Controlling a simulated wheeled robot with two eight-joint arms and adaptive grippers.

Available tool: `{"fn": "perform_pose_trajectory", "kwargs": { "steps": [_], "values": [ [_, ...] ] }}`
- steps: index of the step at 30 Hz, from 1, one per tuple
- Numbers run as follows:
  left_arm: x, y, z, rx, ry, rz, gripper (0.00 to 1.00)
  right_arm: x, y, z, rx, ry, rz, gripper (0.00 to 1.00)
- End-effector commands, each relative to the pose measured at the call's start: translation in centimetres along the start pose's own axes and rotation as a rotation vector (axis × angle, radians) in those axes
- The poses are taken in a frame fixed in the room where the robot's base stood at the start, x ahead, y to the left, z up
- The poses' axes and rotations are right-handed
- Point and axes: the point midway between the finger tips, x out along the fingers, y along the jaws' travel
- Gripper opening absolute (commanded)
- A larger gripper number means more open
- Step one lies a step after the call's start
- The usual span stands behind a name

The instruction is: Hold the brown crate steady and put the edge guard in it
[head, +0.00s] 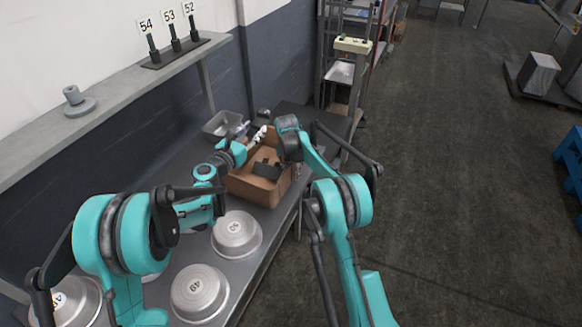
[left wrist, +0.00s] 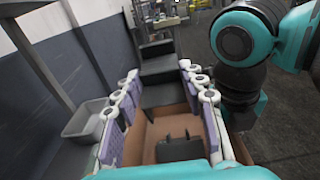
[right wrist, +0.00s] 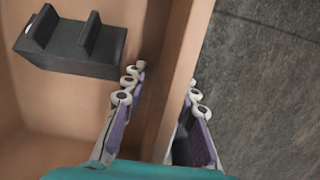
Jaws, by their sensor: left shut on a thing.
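The brown crate (head: 242,187) stands open on the bench; its inside also shows in the left wrist view (left wrist: 140,140). My left gripper (head: 261,134) is above the crate's far part. Its fingers, apart in the left wrist view (left wrist: 158,72), are shut on a dark grey angled piece, the edge guard (left wrist: 165,94), hard to separate from the dark background. My right gripper (head: 292,165) is at the crate's right wall. In the right wrist view (right wrist: 167,85) its fingers straddle that wall (right wrist: 178,70), one inside, one outside, with a gap on the inner side.
A dark block with two upright tabs (right wrist: 70,52) lies in the crate. A grey bin (head: 222,125) is behind it. Upturned metal pans (head: 237,234) (head: 199,293) occupy the near bench. A shelf (head: 110,88) runs along the wall.

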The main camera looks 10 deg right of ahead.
Motion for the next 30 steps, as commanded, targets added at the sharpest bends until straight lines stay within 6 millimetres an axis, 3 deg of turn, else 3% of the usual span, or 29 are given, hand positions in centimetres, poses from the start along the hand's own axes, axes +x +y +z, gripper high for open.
{"fn": "perform_pose_trajectory", "kwargs": {
  "steps": [10, 11, 14, 23, 30],
  "values": [
    [0.0, 0.0, 0.0, 0.0, 0.0, 0.0, 0.1, 0.6, 0.0, 0.0, 0.001, 0.0, 0.0, 0.28],
    [0.0, 0.0, 0.0, 0.0, 0.0, 0.0, 0.1, 0.6, 0.0, 0.0, 0.001, 0.0, 0.0, 0.25],
    [0.0, 0.0, 0.0, 0.0, 0.0, 0.0, 0.1, 0.6, 0.0, 0.0, 0.001, 0.0, 0.0, 0.0],
    [0.0, 0.0, -0.1, 0.0, 0.0, 0.0, 0.1, 0.5, 0.0, 0.0, 0.001, 0.0, 0.0, 0.0],
    [0.1, 0.0, -1.6, 0.0, 0.0, 0.0, 0.1, 0.5, 0.0, 0.0, 0.001, 0.0, 0.0, 0.0]
  ]
}}
